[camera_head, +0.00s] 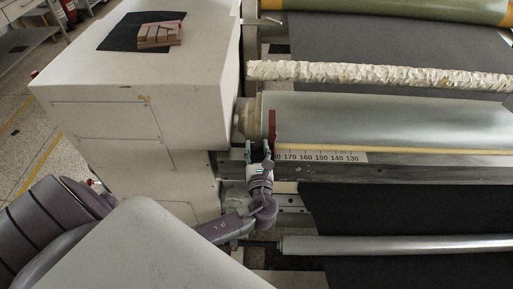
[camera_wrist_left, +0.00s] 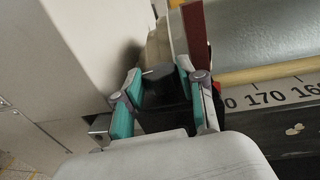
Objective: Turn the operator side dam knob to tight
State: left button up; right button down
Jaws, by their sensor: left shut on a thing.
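The operator side dam knob (camera_wrist_left: 158,76) is a dark round knob with a small pale mark on top, seen in the left wrist view. My left gripper (camera_wrist_left: 160,84) has its teal fingers on both sides of the knob and is shut on it. In the head view my left gripper (camera_head: 259,148) is at the left end of the roller, and the knob is mostly hidden between the fingers. A dark red side dam plate (camera_head: 272,124) stands just behind and right of the gripper; it also shows in the left wrist view (camera_wrist_left: 195,35). My right gripper is not in view.
The white machine housing (camera_head: 140,95) is close on the left. A steel roller (camera_head: 390,118) and a numbered scale (camera_head: 320,157) extend right. A lower roller (camera_head: 395,244) crosses in front, over dark sheet material (camera_head: 420,210).

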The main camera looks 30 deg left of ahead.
pick_arm(q)
jog(key=n+g+y, duration=0.2)
jog(key=g, duration=0.1)
jog(key=n+g+y+b, duration=0.1)
jog(key=n+y, duration=0.1)
jog(key=shift+w+d+f+g, duration=0.1)
jog(key=shift+w+d+g, duration=0.2)
jog(key=shift+d, duration=0.05)
jog(key=shift+w+n+g+y+b, duration=0.15)
jog(key=shift+n+g+y+b, duration=0.4)
jog(key=shift+n+g, duration=0.6)
jog(key=shift+w+n+g+y+b, duration=0.25)
jog(key=shift+n+g+y, duration=0.5)
jog(key=shift+g, duration=0.8)
jog(key=shift+s, duration=0.1)
jog(key=o, duration=1.1)
jog(key=shift+o, duration=0.2)
